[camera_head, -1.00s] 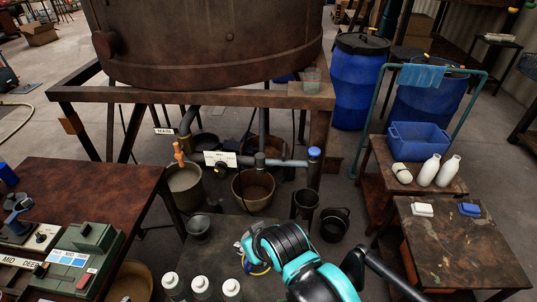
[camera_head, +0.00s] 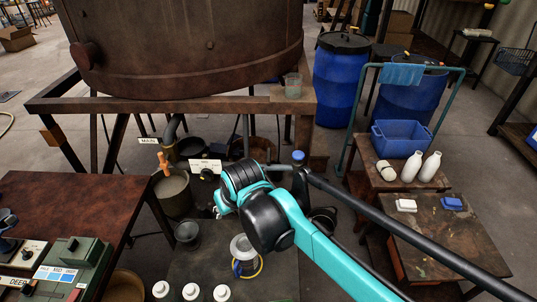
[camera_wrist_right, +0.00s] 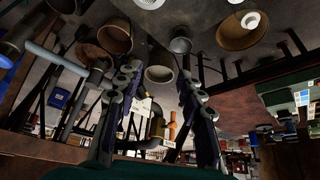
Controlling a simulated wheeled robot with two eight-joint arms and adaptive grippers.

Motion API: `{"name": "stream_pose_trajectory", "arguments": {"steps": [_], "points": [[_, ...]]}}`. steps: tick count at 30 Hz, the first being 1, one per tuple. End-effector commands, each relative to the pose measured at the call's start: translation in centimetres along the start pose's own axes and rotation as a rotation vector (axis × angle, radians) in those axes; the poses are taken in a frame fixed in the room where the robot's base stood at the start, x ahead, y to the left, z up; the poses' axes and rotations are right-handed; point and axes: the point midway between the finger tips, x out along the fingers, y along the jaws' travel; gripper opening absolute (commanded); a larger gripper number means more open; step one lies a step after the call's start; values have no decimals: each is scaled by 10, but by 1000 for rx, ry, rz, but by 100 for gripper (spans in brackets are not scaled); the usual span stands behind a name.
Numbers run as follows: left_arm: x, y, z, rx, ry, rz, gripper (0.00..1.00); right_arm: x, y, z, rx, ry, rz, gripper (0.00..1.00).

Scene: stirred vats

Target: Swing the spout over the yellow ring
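The spout is a grey pipe assembly with a blue cap (camera_head: 298,155), below the big rusty vat. My right forearm hides most of it in the head view. In the right wrist view a grey pipe (camera_wrist_right: 55,60) runs at upper left, outside the fingers. The yellow ring (camera_head: 259,270) lies on the dark low surface, around the base of a clear jar (camera_head: 243,250). My right gripper (camera_wrist_right: 158,73) is open, with nothing between its fingers. In the head view its tip (camera_head: 218,204) is mostly hidden by the wrist. My left gripper is not in view.
A grey pot (camera_head: 188,234) and several white-capped bottles (camera_head: 191,292) stand close by. The rusty vat (camera_head: 180,45) and its frame are behind.

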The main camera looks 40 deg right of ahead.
Motion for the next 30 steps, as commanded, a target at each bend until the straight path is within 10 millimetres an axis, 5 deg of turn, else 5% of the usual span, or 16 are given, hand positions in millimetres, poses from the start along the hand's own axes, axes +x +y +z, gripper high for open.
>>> {"name": "stream_pose_trajectory", "arguments": {"steps": [7,15,24,30], "points": [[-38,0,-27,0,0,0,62,-4,56,-89,104,-133,46,38],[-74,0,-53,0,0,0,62,31,140,-156,231,-291,79,38],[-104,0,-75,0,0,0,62,84,227,-173,351,-435,91,38],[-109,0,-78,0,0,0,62,102,246,-168,379,-469,91,38]]}}
